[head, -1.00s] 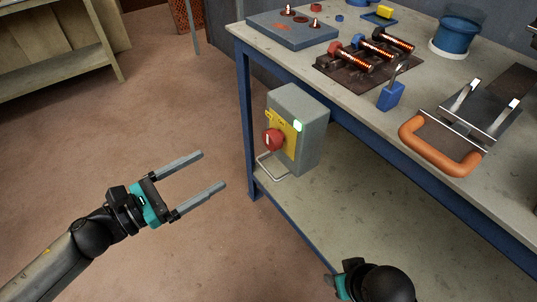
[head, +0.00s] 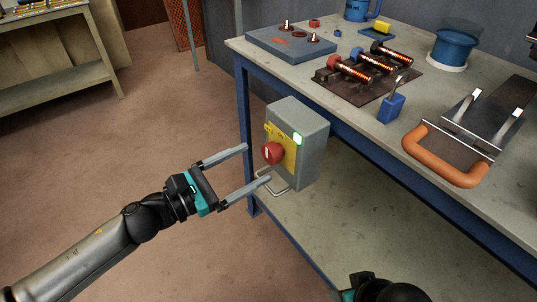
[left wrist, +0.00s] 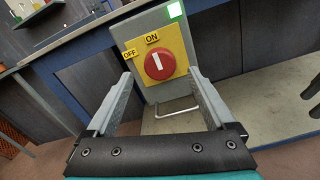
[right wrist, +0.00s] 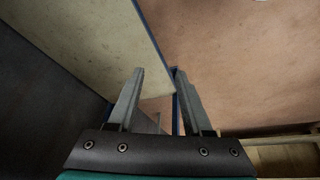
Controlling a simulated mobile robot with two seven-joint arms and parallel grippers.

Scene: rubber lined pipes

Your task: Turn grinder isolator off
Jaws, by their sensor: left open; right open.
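The grinder isolator is a grey box (head: 311,152) at the front of the workbench, below its top. It has a yellow plate and a red rotary knob (head: 272,152), with a lit green lamp (head: 297,139). In the left wrist view the knob (left wrist: 159,64) has its white mark pointing roughly up toward the ON label (left wrist: 152,38); the OFF label (left wrist: 130,54) is to its left. My left gripper (head: 257,163) is open, its fingers spread in front of the knob, apparently not touching it. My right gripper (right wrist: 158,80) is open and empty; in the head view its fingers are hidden.
A wire loop (head: 276,184) sticks out below the box. The bench top (head: 350,115) holds a blue padlock (head: 391,108), copper-wound parts (head: 352,70), an orange-handled tool (head: 444,163) and a blue tub (head: 454,48). The floor to the left (head: 150,120) is clear.

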